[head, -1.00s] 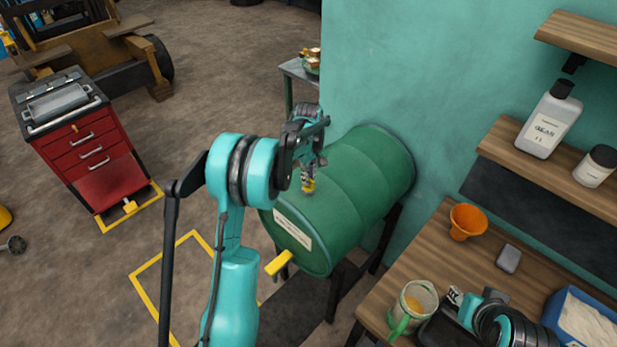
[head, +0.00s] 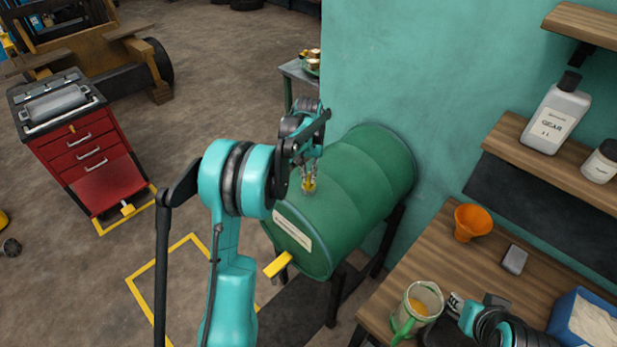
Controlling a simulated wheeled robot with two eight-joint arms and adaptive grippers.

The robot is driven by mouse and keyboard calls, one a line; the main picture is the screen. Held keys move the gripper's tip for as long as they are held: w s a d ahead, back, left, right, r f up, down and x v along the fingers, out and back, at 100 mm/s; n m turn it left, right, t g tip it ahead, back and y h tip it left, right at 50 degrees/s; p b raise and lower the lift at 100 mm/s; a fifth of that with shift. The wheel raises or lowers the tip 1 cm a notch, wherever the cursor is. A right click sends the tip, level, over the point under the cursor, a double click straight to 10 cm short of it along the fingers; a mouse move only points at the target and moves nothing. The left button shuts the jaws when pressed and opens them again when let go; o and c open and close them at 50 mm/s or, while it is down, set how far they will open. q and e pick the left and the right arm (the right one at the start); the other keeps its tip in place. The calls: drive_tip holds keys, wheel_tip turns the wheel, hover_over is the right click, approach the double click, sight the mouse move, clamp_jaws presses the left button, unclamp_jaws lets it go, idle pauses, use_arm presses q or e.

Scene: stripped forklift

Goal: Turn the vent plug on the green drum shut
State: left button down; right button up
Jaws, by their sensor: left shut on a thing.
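The green drum (head: 358,190) lies on its side on a dark stand by the teal wall. The yellow vent plug (head: 308,186) is on top of the drum, partly hidden by my fingers. My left gripper (head: 309,180) points down over it and is shut on it. A yellow tap handle (head: 278,264) sticks out at the drum's front end, below a pale label. My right gripper (head: 456,302) is low at the right, by the jug on the bench; its fingers are too small to read.
A wooden bench (head: 425,262) at right holds a jug (head: 417,308), an orange funnel (head: 472,222), a small grey block (head: 514,259) and a blue tray (head: 560,312). Shelves with bottles are above. A red tool cabinet (head: 92,150) stands at left; floor between is open.

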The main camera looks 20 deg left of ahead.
sight(308, 177)
use_arm(q)
drive_tip(key=m, duration=0.3)
drive_tip(key=shift+m+b, duration=0.3)
drive_tip(key=shift+b, duration=0.05)
drive_tip(key=shift+m, duration=1.8)
drive_tip(key=c, duration=1.6)
unclamp_jaws()
drive_tip(key=shift+b, duration=0.3)
wheel_tip(308, 177, up, 12)
